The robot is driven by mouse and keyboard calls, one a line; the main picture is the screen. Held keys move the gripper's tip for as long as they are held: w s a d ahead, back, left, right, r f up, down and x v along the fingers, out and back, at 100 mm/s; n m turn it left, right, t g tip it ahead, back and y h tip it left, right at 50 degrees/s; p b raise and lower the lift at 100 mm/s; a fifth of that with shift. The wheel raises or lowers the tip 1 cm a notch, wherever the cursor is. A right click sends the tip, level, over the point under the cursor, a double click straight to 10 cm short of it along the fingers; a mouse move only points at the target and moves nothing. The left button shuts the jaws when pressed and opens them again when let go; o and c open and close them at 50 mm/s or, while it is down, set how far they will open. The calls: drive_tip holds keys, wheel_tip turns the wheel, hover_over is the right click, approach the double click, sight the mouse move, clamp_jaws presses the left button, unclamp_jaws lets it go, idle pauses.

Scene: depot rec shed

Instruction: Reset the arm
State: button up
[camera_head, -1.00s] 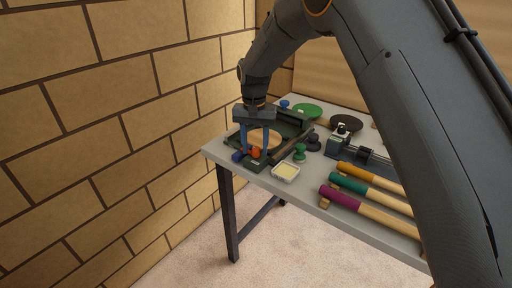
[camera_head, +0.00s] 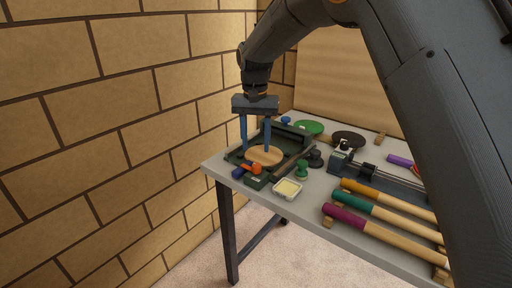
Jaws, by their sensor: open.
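My gripper (camera_head: 256,148) points down with its two blue fingers apart, over a dark green tray (camera_head: 258,184) at the left end of the table. Nothing shows between the fingers. A round wooden disc (camera_head: 268,156) lies in the tray, just behind and below the fingertips. My arm comes in from the upper right and hides part of the table's right side. An orange-headed piece (camera_head: 255,169) and a blue piece (camera_head: 238,173) lie at the tray's front edge.
On the grey table (camera_head: 317,200) are a small pale dish (camera_head: 288,188), a green knob-like piece (camera_head: 302,170), a green disc (camera_head: 309,127), a black disc (camera_head: 349,138) and several coloured-handled tools (camera_head: 375,213). A brick wall (camera_head: 110,130) stands close on the left.

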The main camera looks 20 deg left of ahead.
drive_tip(key=shift+m+t, duration=0.3)
drive_tip(key=shift+t, duration=0.2)
drive_tip(key=s+d+f, duration=0.1)
drive_tip(key=s+d, duration=0.3)
drive_tip(key=d, duration=0.6)
drive_tip(key=s+d+f, duration=0.1)
drive_tip(key=s+d, duration=0.4)
drive_tip(key=d, duration=0.5)
drive_tip(key=s+d+f, duration=0.1)
drive_tip(key=s+d, duration=0.3)
drive_tip(key=d, duration=0.7)
drive_tip(key=shift+s+d+f, duration=0.1)
drive_tip(key=shift+s+f, duration=0.1)
drive_tip(key=shift+f, duration=0.1)
drive_tip(key=s+d+f, duration=0.3)
drive_tip(key=s+d, duration=0.4)
drive_tip(key=s, duration=0.4)
